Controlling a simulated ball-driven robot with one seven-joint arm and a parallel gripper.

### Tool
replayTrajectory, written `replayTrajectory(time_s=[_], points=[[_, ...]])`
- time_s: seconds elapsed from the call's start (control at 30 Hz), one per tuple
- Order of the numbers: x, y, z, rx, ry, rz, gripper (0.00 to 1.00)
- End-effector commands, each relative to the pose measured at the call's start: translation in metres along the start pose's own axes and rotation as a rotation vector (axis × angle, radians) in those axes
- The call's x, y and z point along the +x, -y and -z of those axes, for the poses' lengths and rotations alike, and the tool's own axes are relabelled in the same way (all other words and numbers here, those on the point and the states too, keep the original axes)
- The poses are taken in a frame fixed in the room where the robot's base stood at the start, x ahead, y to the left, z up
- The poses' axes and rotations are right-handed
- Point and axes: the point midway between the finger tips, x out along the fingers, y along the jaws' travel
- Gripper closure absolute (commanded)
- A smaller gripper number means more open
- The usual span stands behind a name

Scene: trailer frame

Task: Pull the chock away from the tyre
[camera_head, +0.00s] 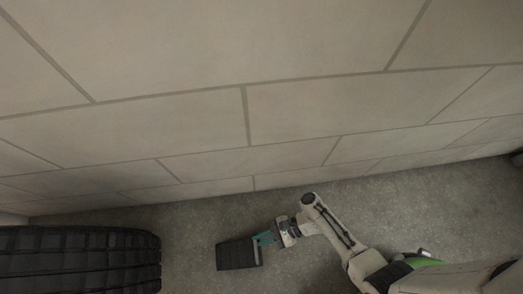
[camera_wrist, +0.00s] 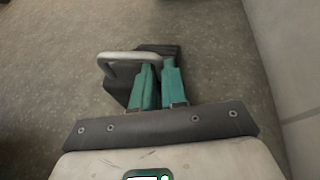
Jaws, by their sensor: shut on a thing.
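The black chock (camera_head: 238,254) lies on the grey floor in the head view, to the right of the tyre (camera_head: 80,260). A clear strip of floor lies between the two. In the wrist view the chock (camera_wrist: 122,84) shows as a dark block with a pale looped handle (camera_wrist: 125,56). My gripper (camera_head: 262,239) reaches it from the right. Its teal fingers (camera_wrist: 158,70) are close together at the handle's right end, shut on the chock's handle. The exact contact is partly hidden by the fingers. The tyre is not seen in the wrist view.
A pale block wall (camera_head: 200,120) runs behind the floor strip in the head view. The wall (camera_wrist: 290,60) also stands at the right in the wrist view. Bare floor (camera_head: 190,225) lies around the chock. A dark object (camera_head: 517,159) shows at the far right edge.

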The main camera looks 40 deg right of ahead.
Motion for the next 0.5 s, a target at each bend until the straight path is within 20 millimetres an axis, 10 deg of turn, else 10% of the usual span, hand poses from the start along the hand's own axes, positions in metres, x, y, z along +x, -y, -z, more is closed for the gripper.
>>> replayTrajectory(time_s=[0.2, 0.5], points=[[0.0, 0.0005, -0.0009, 0.0, 0.002, 0.0, 1.0], [0.0, 0.0003, -0.0004, 0.0, 0.001, 0.0, 0.6]])
